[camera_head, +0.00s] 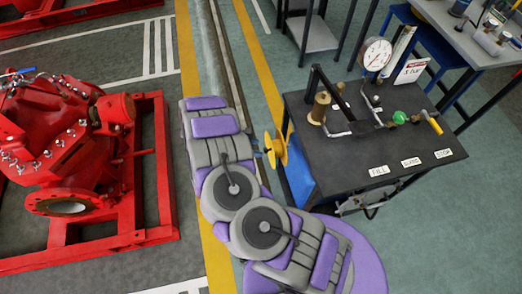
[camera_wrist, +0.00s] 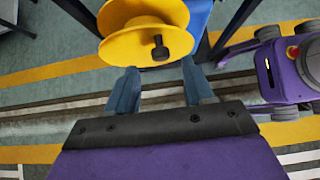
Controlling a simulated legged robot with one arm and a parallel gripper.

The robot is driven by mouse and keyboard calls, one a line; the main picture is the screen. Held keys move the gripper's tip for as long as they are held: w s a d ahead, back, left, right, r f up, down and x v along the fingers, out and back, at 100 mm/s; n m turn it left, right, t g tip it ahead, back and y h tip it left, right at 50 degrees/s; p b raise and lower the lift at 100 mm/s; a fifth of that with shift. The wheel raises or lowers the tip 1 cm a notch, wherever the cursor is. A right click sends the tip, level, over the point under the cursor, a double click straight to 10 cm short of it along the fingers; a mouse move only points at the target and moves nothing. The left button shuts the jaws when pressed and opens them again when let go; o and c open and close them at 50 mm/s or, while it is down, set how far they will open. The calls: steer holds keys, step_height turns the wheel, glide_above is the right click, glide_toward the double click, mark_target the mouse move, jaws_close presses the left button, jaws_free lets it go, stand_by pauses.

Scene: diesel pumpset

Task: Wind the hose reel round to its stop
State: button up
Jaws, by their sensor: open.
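The hose reel is a yellow spool on the side of the dark bench. It shows edge-on in the head view (camera_head: 276,150) and from close up at the top of the wrist view (camera_wrist: 130,42). A dark knob (camera_wrist: 158,47) stands out from the reel's face, right of its centre. My gripper (camera_wrist: 160,68) is open and empty, with its two blue-grey fingers pointing at the reel. The knob appears roughly between the fingertips, just beyond them. I cannot tell whether they touch. In the head view my gripper (camera_head: 259,147) is small and partly hidden by my arm.
The dark bench (camera_head: 430,147) carries a gauge (camera_head: 375,54), pipework, a green knob (camera_head: 400,117) and a yellow-handled lever (camera_head: 435,125). A red pumpset (camera_head: 60,140) on a red frame (camera_head: 160,180) stands at left. Another table (camera_head: 460,45) is at upper right. Floor between is clear.

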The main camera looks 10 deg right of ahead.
mark_target(272, 149)
steer(key=shift+b+x, duration=0.4)
steer(key=shift+x, duration=1.6)
jaws_close()
